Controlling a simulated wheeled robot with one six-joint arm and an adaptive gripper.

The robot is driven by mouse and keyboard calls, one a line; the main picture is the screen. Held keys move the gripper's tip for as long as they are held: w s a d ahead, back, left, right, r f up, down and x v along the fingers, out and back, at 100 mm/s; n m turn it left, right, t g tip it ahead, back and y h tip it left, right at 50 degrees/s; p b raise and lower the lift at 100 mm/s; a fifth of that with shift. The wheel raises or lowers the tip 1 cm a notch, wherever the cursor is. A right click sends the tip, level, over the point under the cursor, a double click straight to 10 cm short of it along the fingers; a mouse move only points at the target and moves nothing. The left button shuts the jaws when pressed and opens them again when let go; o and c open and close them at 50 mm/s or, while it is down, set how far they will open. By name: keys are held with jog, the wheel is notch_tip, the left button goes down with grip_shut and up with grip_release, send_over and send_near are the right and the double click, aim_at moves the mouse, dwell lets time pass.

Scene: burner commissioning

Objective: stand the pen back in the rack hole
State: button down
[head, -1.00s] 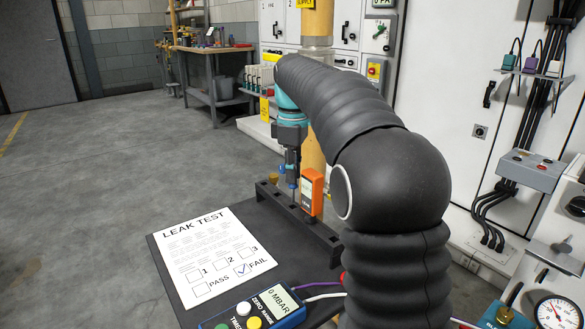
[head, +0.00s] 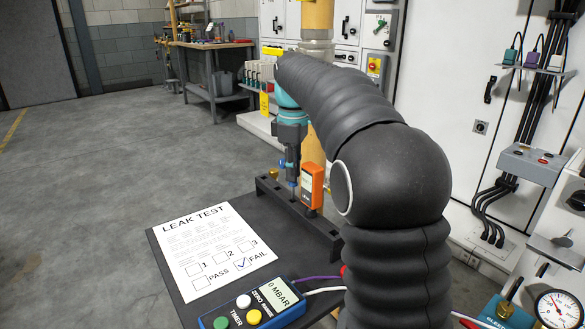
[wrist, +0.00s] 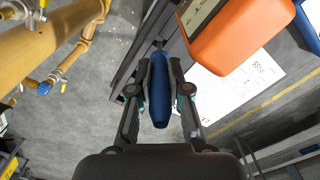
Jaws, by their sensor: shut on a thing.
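The blue pen (wrist: 160,98) is between the two fingers of my gripper (wrist: 160,88) in the wrist view, and the gripper is shut on it. In the head view my gripper (head: 291,166) is above the black rack (head: 325,232), with the pen (head: 292,184) roughly upright and pointing down. The pen's lower end meets the rack in the picture. I cannot tell whether it is inside a hole. The rack also shows as a dark bar in the wrist view (wrist: 128,75).
An orange meter (head: 312,185) stands at the rack close to the right of the pen. A leak test sheet (head: 212,250) and a blue pressure tester (head: 252,307) lie on the dark tabletop. A yellow pipe (head: 317,140) rises behind the rack.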

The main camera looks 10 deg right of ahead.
aim_at(293, 185)
jog(key=shift+f+b, duration=1.3)
jog(key=shift+f, duration=1)
jog(key=c, duration=1)
grip_release()
jog(key=shift+c, duration=0.2)
